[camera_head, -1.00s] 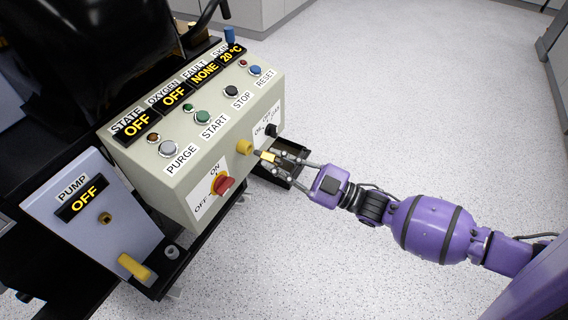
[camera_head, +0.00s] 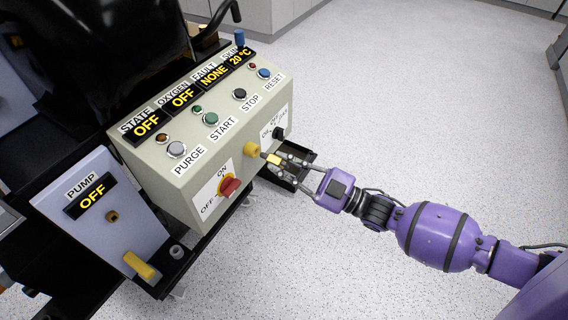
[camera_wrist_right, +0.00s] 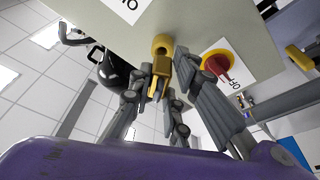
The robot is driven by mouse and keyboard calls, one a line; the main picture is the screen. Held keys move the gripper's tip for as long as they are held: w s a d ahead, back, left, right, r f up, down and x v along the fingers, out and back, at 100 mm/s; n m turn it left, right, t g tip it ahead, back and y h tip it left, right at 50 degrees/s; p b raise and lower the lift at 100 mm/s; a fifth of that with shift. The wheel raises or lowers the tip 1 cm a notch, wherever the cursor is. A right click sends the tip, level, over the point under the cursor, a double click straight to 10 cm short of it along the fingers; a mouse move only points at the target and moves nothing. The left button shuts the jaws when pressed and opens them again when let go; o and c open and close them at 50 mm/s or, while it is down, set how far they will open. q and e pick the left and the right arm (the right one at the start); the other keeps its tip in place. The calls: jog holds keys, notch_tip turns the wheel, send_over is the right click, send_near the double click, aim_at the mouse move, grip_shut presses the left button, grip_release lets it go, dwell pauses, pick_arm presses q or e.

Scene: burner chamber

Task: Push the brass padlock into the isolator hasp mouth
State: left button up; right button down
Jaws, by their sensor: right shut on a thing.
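The brass padlock (camera_head: 273,159) is a small gold block between the fingertips of my right gripper (camera_head: 279,162), which is shut on it. The padlock also shows in the right wrist view (camera_wrist_right: 160,68), between the fingers (camera_wrist_right: 160,85). The yellow isolator hasp (camera_head: 251,149) sticks out from the front of the beige control box; in the right wrist view the hasp (camera_wrist_right: 162,44) is directly beyond the padlock. The padlock's front end is very close to the hasp; I cannot tell whether it touches or has entered the mouth. My left gripper is not in view.
The control box (camera_head: 150,170) carries a red rotary switch (camera_head: 229,187) left of the hasp and a black knob (camera_head: 278,133) right of it. A dark tray (camera_head: 290,177) is below the gripper. The pump panel (camera_head: 90,225) stands left. The floor at right is clear.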

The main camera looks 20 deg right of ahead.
aim_at(271, 160)
dwell(0.3)
jog(key=shift+w, duration=0.1)
jog(key=shift+a, duration=0.1)
jog(key=shift+w+a, duration=0.25)
jog(key=shift+w, duration=0.1)
jog(key=shift+w+a, duration=0.7)
jog(key=shift+w, duration=0.2)
jog(key=c, duration=1.6)
grip_release()
jog(key=shift+o, duration=0.2)
jog(key=v, duration=1.2)
